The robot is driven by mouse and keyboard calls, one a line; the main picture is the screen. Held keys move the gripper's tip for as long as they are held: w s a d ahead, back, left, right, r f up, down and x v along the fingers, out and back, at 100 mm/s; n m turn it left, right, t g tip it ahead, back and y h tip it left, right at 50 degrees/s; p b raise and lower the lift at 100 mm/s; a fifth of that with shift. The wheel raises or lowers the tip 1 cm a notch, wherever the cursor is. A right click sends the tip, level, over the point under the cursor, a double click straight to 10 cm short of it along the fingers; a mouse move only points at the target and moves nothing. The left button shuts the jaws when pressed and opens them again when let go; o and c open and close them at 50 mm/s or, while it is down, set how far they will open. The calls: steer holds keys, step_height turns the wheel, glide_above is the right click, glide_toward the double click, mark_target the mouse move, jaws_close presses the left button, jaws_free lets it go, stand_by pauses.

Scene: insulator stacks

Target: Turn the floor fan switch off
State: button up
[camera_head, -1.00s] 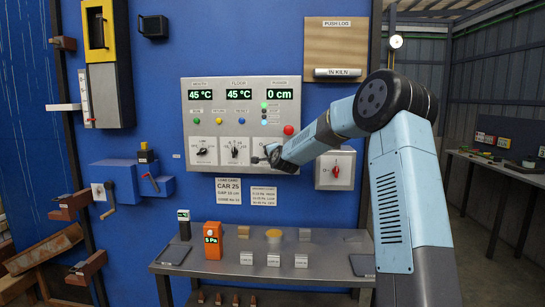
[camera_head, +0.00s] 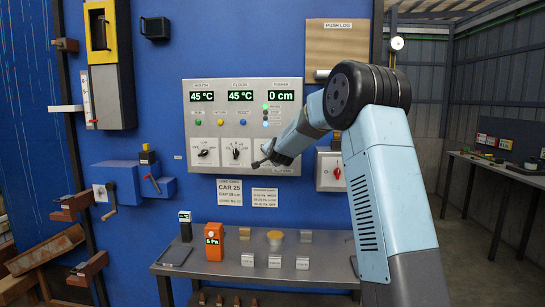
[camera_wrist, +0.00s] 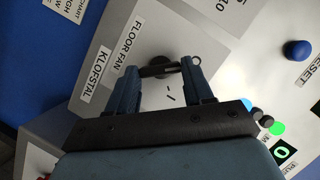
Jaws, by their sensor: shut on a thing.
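The floor fan switch (camera_wrist: 158,68) is a dark knob on a grey plate, next to a FLOOR FAN label (camera_wrist: 124,43) in the wrist view. My gripper (camera_wrist: 160,70) has its two fingers on either side of the knob and is shut on it. In the head view my gripper (camera_head: 268,158) is at the lower right of the grey control panel (camera_head: 215,127), and the switch is hidden behind it. How far the knob is turned is hard to tell.
Two other dials, the left one (camera_head: 203,152) and the middle one (camera_head: 236,152), sit left of my gripper. A blue RESET button (camera_wrist: 297,50) shows in the wrist view. A metal table (camera_head: 215,262) stands below.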

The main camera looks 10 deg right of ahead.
steer(key=shift+a+f, duration=0.15)
steer(key=shift+f, duration=0.25)
steer(key=o, duration=0.8)
steer(key=shift+c, duration=0.2)
steer(key=shift+o, duration=1.4)
steer(key=shift+r, duration=0.25)
steer(key=v, duration=1.3)
steer(key=shift+s, duration=0.3)
steer(key=shift+r, duration=0.1)
